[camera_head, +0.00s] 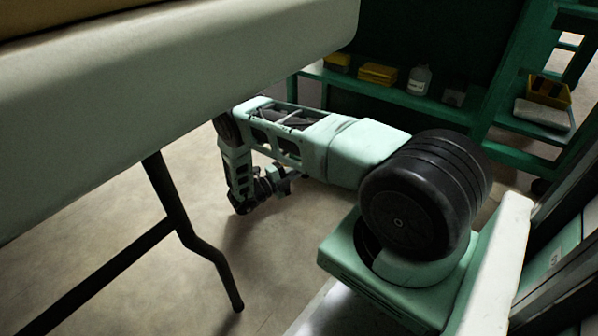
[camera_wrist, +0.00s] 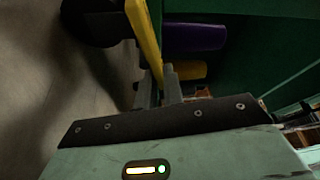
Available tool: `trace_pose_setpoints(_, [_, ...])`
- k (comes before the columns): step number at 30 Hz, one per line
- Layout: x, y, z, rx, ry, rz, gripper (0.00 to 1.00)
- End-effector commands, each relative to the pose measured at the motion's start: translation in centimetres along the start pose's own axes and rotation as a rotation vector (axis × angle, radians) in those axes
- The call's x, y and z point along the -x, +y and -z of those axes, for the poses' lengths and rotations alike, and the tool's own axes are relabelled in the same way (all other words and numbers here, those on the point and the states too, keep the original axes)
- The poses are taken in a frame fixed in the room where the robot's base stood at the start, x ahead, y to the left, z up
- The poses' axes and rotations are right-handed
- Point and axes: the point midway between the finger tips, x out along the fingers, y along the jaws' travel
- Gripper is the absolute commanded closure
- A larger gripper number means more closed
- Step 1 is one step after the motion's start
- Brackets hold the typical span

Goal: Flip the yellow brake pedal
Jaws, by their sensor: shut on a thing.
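A long yellow bar, which looks like the yellow brake pedal (camera_wrist: 146,36), runs from the top edge of the wrist view down between my fingers. My gripper (camera_wrist: 159,80) is shut on its near end, with one grey finger on each side. The pedal's far end is out of the wrist view, and I cannot make out the pedal in the head view. In the head view my arm reaches low over the floor beside the table, and the gripper there is too small and dark to read.
A purple cylinder (camera_wrist: 195,38) and a dull yellow cylinder (camera_wrist: 187,70) are to the right of the pedal, near a green panel (camera_wrist: 250,55). A dark round thing (camera_wrist: 92,22) is to its left. A table (camera_head: 200,75) overhangs at left; a green shelf (camera_head: 395,95) stands behind.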

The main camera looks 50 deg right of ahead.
Motion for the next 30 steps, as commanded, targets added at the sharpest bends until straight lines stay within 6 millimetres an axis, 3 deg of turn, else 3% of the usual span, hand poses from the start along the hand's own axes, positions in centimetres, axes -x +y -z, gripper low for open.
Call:
trace_pose_setpoints(7, [0.1, 0.0, 0.0, 0.002, -0.002, 0.001, 1.0])
trace_pose_setpoints(9, [0.1, 0.0, 0.0, 0.002, -0.002, 0.0, 0.74])
trace_pose_setpoints(10, [0.1, 0.0, 0.0, 0.001, -0.002, 0.0, 0.69])
trace_pose_setpoints(22, [0.8, -0.2, 0.0, -0.001, -0.002, 0.0, 0.69])
trace_pose_setpoints(30, [6.1, -0.3, 0.1, -0.001, -0.005, -0.001, 0.69])
